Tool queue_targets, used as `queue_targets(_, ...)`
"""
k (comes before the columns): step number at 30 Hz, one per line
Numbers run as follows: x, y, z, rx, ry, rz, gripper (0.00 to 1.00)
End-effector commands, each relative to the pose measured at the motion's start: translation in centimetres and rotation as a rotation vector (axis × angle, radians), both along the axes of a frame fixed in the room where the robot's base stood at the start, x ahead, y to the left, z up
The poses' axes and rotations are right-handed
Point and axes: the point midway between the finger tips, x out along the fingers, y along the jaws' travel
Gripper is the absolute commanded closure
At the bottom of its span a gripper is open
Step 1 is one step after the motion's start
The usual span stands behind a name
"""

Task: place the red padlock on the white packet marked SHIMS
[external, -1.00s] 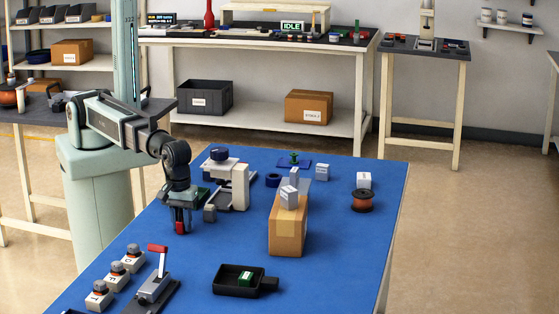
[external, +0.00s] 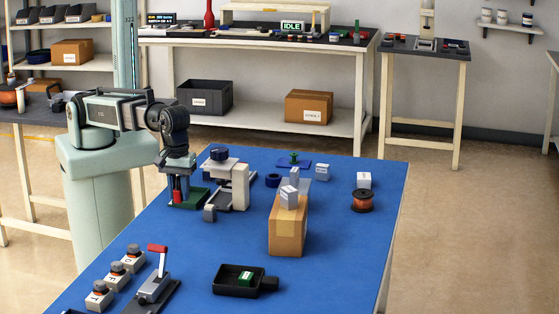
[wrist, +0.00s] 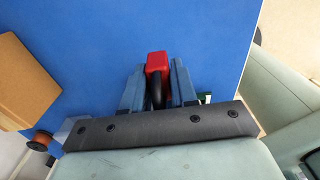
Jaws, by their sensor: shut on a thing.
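The red padlock (external: 177,197) is held at the left side of the blue table, in front of a dark green plate. In the wrist view its red body (wrist: 158,62) shows at the fingertips, with the dark shackle between the fingers. My gripper (wrist: 157,82) is shut on it; it also shows in the external view (external: 179,185). Several small white packets are to the right: one (external: 289,196) on the cardboard box, one (external: 294,176) just behind, one (external: 322,172) at the back and one (external: 364,180) by the orange spool. Their print is too small to identify SHIMS.
The tall cardboard box (external: 287,233) stands mid-table. A grey and white device (external: 239,185) stands just right of my gripper. A black tray (external: 236,289), a red-handled lever (external: 155,280) and white button boxes (external: 114,273) are in front. The table's right side is largely clear.

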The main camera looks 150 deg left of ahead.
Motion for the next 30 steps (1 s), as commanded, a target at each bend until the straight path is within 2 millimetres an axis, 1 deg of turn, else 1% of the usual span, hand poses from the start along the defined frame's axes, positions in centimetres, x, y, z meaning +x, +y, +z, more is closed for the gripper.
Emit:
queue_targets(8,0.0,0.0,0.8,0.000,0.000,0.000,1.00)
queue_targets(11,0.1,0.0,1.6,0.000,-0.001,0.000,1.00)
queue_targets(19,0.2,0.0,6.5,0.000,-0.003,0.000,1.00)
queue_targets(25,0.1,0.0,9.5,0.000,-0.001,0.000,1.00)
queue_targets(26,0.3,0.4,9.7,0.000,0.000,0.005,1.00)
queue_targets(27,0.8,1.3,9.6,0.000,0.001,0.019,1.00)
queue_targets(30,1.8,3.3,9.7,0.000,0.001,0.047,1.00)
